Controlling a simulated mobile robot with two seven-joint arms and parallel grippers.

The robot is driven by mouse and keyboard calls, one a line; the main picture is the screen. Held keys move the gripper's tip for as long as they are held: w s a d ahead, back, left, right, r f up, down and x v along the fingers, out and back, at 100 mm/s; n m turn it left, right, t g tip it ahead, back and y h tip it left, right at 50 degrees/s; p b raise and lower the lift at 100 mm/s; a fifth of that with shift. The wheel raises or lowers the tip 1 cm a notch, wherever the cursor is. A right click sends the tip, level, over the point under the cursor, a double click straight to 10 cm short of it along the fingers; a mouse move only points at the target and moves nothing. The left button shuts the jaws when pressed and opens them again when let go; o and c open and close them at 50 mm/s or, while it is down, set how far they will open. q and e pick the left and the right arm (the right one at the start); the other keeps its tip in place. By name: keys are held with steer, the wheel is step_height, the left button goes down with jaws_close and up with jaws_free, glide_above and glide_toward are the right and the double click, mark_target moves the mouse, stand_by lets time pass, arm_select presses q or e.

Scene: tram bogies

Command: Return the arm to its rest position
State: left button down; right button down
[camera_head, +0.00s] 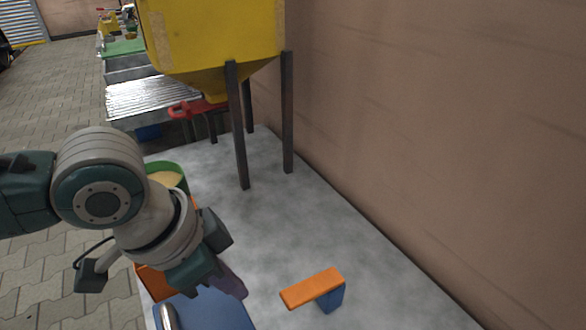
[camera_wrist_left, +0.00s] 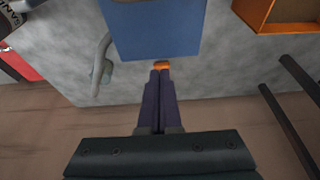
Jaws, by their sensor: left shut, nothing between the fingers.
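My left arm comes in from the left in the head view. Its gripper (camera_head: 238,290) points down and to the right above the grey tabletop (camera_head: 345,230), beside a blue surface (camera_head: 215,312). In the left wrist view my left gripper (camera_wrist_left: 161,72) has its two dark fingers together, with nothing held between them. A small orange patch shows at the fingertips; I cannot tell what it belongs to. My right gripper is not in view.
An orange bar (camera_head: 313,287) on a blue support stands right of the gripper. A yellow hopper (camera_head: 215,40) on dark legs stands farther back. An orange bin (camera_head: 151,283) and a green container (camera_head: 167,172) are near my arm. A brown wall bounds the right.

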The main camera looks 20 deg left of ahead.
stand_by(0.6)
arm_select(q)
steer(key=s+d+r+n+p, duration=0.1)
steer(key=s+d+r+p, duration=0.25)
steer(key=r, duration=0.25)
steer(key=s+d+r+p, duration=0.2)
steer(key=s+r+p, duration=0.1)
steer(key=r+p, duration=0.15)
steer(key=s+a+r+n+y+p, duration=0.2)
steer(key=s+a+r+n+p, duration=0.4)
steer(key=r, duration=0.5)
step_height(320, 180, up, 36)
steer(key=a+m+p, duration=0.1)
steer(key=p, duration=3.6)
steer(key=shift+s+r, duration=0.15)
steer(key=shift+s, duration=0.25)
